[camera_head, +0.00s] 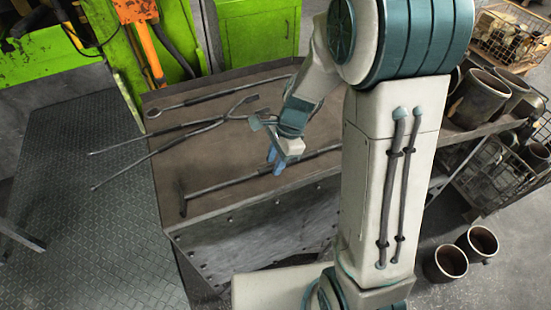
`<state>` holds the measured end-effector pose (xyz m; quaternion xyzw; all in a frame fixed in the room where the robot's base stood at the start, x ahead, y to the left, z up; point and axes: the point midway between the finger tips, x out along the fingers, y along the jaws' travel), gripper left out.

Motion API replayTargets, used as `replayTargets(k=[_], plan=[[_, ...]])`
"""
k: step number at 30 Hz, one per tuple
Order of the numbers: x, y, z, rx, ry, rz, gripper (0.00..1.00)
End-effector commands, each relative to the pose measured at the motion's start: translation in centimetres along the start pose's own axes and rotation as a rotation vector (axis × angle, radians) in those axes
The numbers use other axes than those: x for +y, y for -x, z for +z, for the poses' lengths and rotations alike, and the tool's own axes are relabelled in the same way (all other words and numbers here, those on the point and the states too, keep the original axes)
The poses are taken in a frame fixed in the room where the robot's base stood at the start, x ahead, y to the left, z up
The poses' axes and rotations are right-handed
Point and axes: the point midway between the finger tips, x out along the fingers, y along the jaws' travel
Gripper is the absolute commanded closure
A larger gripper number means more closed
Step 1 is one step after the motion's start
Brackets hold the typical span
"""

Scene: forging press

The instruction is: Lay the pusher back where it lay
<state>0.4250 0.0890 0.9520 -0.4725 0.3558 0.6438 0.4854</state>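The pusher (225,184) is a long dark rod with a short crosspiece at its left end. It lies along, or just above, the front edge of the brown-topped workbench (215,160). Its right part passes behind my arm. My gripper (276,163) points down at the middle of the rod, with its blue fingers at the rod. I cannot tell whether the fingers are closed on it or around it, nor whether the rod touches the bench top.
Long tongs (185,133) lie open across the bench, and a ring-ended rod (215,95) lies behind them. Bare bench shows between the tongs and the pusher. A green machine (60,50) stands left, a green cabinet (258,35) behind. Metal cups (478,98) stand on a shelf right.

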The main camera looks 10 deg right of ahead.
Motion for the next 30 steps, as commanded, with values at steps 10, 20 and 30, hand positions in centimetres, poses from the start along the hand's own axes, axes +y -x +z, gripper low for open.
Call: replayTargets(k=[10, 20, 30], plan=[[0.0, 0.1, 0.0, 0.0, -0.001, 0.001, 0.57], [-0.1, 5.4, 0.0, 0.002, 0.001, -0.006, 0.57], [-0.1, 12.2, 0.0, 0.001, 0.0, -0.003, 0.57]])
